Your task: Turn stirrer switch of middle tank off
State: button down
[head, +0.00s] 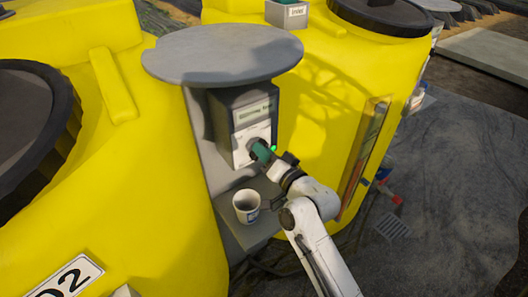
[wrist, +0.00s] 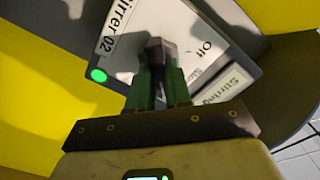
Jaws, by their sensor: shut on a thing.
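The stirrer switch box (head: 242,115) is a grey box with a light front plate, mounted on a grey post between two yellow tanks. In the wrist view the plate (wrist: 210,35) reads "Stirrer 02", "Off" and "Stirring". A green lamp (wrist: 98,75) is lit at the plate's edge; it also shows in the head view (head: 274,148). My gripper (head: 260,151) is at the plate, with its green fingers (wrist: 158,80) shut on the dark switch knob (wrist: 155,50). The fingers partly hide the knob, and I cannot tell exactly which mark it points to.
A round grey cover (head: 222,52) overhangs the box. A white cup (head: 246,206) stands on the small shelf below. The left yellow tank (head: 150,200) bears an "02" label (head: 65,280). The right yellow tank (head: 330,75) is close behind my wrist. Open floor (head: 460,170) lies at right.

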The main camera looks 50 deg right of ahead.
jog(key=shift+f+n, duration=0.1)
jog(key=shift+n, duration=0.2)
jog(key=shift+w+a+n+b, duration=0.15)
jog(key=shift+n+b, duration=1)
jog(key=shift+n, duration=3.15)
jog(key=shift+s+a+n+b, duration=0.2)
jog(key=shift+n+b, duration=0.9)
jog(key=shift+n, duration=3.2)
jog(key=c, duration=1.1)
grip_release()
jog(key=shift+o, duration=0.2)
jog(key=b+v, duration=0.1)
jog(key=v, duration=0.9)
jog(key=shift+s+a+b, duration=0.15)
jog(key=shift+s+b, duration=0.1)
jog(key=shift+b, duration=0.1)
